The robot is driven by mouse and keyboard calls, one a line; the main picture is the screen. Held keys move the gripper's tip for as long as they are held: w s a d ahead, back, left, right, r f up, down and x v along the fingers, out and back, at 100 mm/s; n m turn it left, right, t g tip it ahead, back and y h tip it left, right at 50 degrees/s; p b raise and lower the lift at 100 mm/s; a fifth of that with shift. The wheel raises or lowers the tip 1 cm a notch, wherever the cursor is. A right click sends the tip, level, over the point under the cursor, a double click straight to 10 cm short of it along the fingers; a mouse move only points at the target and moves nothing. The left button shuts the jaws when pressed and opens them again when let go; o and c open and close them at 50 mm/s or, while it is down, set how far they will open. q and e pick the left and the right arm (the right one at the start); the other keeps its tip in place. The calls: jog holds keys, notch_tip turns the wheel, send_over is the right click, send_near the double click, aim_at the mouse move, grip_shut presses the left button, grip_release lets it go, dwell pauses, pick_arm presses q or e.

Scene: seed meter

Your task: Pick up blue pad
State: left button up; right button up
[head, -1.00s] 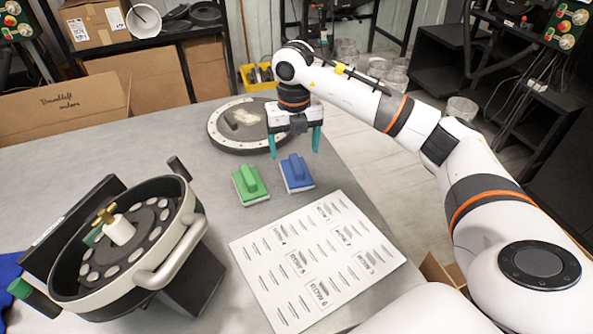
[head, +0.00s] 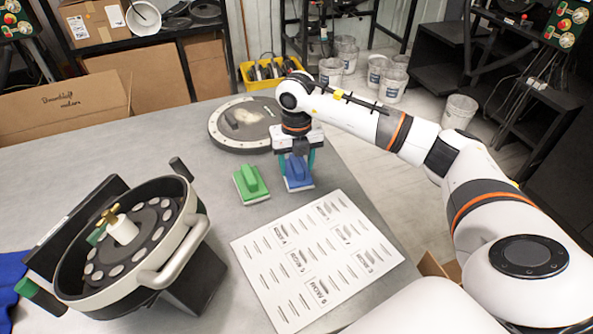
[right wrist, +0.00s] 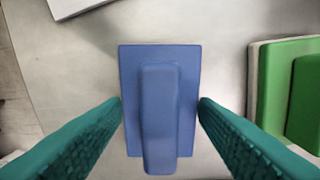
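The blue pad (head: 298,174) lies on the grey table, right of the green pad (head: 251,183). My right gripper (head: 297,168) is lowered over the blue pad in the head view. In the right wrist view the blue pad (right wrist: 160,100) lies between the two teal fingers of my right gripper (right wrist: 160,108), its raised handle running lengthwise. The fingers are spread on either side of it, close to the pad's edges; whether they touch it I cannot tell. The green pad (right wrist: 290,95) also shows there, at the right. My left gripper is not in view.
A white board with printed slots (head: 316,258) lies just in front of the pads. A round grey disc (head: 243,122) lies behind them. A round seed meter with a handle (head: 131,240) stands at the left. The table between the meter and pads is clear.

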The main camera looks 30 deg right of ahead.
aim_at(296, 162)
jog(key=shift+r, duration=0.1)
jog(key=shift+c, duration=0.4)
notch_tip(296, 162, up, 10)
jog(key=shift+f+b, duration=0.1)
jog(key=shift+b, duration=0.5)
